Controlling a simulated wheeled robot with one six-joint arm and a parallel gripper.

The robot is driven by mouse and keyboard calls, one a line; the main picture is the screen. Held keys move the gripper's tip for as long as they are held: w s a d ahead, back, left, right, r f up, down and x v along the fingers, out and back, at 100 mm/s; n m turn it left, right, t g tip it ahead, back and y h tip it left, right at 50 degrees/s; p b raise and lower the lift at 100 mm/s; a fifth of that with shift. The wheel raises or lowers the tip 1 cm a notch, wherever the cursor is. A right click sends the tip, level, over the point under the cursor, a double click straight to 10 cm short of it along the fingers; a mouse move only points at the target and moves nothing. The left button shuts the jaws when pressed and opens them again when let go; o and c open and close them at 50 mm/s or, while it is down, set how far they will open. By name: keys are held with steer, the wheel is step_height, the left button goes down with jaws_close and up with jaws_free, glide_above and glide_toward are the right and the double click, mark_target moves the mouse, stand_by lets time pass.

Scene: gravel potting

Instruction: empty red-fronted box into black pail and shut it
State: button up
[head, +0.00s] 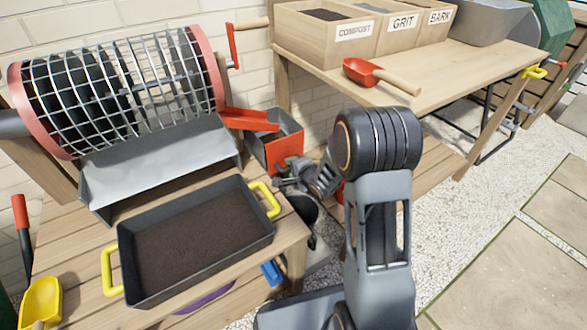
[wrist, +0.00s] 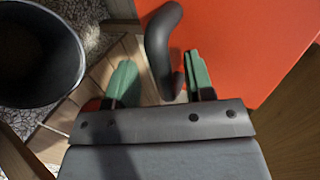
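The red-fronted box (head: 284,151) stands beside the slatted bench, grey-sided with an orange-red front. In the wrist view the red front (wrist: 240,40) fills the upper right, with a dark curved handle (wrist: 161,45) on it. My gripper (head: 284,181) is at this front. In the wrist view its green fingers (wrist: 160,82) are apart, with the handle's lower end between them, nearer the right finger. I cannot tell whether they touch. The black pail (wrist: 38,55) is at the upper left of the wrist view; in the head view the pail (head: 304,209) is partly hidden by the arm.
A barrel sieve (head: 125,85) with a red crank stands left of the box, and a red chute (head: 248,118) reaches over the box. A yellow-handled soil tray (head: 265,236) lies on the bench. A red scoop (head: 362,72) lies on the upper table by the labelled bins.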

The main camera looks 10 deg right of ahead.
jaws_close()
steer(key=p+v, duration=0.2)
steer(key=v, duration=0.1)
steer(key=shift+s+f, duration=0.15)
steer(key=shift+s, duration=0.05)
stand_by(0.5)
steer(key=shift+p, duration=0.3)
steer(key=shift+s+d+r+p, duration=0.25)
steer(key=shift+s+r+p, duration=0.35)
steer(key=shift+p, duration=0.15)
steer(key=shift+s+d+r+p, duration=0.25)
steer(key=shift+s+r+p, duration=0.2)
steer(key=shift+r+p, duration=0.25)
steer(key=shift+f, duration=0.1)
